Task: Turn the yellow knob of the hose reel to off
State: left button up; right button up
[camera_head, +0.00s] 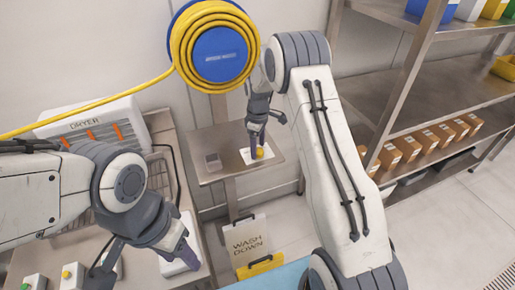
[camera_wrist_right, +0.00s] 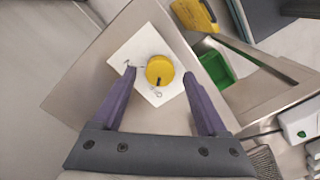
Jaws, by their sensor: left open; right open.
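The yellow knob (camera_wrist_right: 160,70) sits on a white plate (camera_wrist_right: 122,56) on a small metal shelf (camera_wrist_right: 85,75). A dark mark shows on the knob's lower part in the right wrist view. My right gripper (camera_wrist_right: 158,82) is open, with one purple finger to each side of the knob; I cannot tell whether either touches it. In the head view the knob (camera_head: 260,153) shows at the right gripper (camera_head: 256,148). The hose reel (camera_head: 219,52), blue with a coiled yellow hose, hangs on the wall above. My left gripper (camera_head: 184,255) is open at lower left, away from the knob.
A dryer box (camera_head: 92,124) stands on the metal counter at left. A "WASH DOWN" sign (camera_head: 248,240) stands below. Metal racks with brown boxes (camera_head: 427,140) are at right.

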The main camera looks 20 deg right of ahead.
aim_at(258, 150)
notch_tip(258, 150, up, 10)
jog(key=b, duration=0.1)
jog(key=shift+f+b, duration=0.2)
jog(key=shift+b, duration=0.15)
